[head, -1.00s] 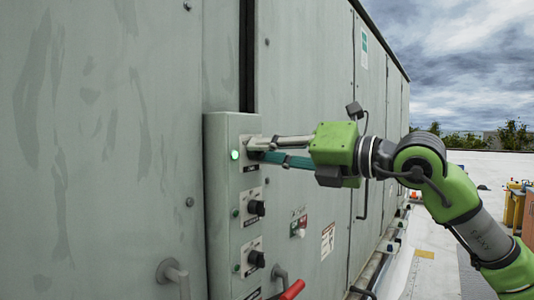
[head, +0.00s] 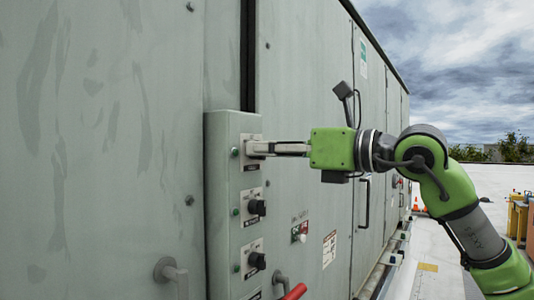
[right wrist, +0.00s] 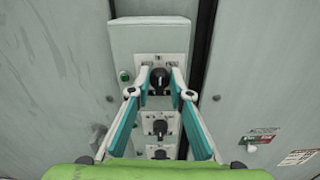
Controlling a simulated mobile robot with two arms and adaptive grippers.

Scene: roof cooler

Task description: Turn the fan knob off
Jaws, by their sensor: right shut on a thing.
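The grey control box (head: 226,205) on the cabinet wall carries a column of black knobs, each on a white plate with a small green lamp beside it. My right gripper (head: 250,149) is shut on the top knob (right wrist: 159,78), with one finger on each side of it in the right wrist view. In the head view the fingers hide this knob. The green lamp (head: 235,152) beside it looks dark. The label under the knob is too small to read. My left gripper does not show.
A middle knob (head: 257,208) and a lower knob (head: 257,260) sit below on the same box. A red-handled lever (head: 294,292) and a door handle (head: 171,272) stick out near the bottom. The roof to the right is open.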

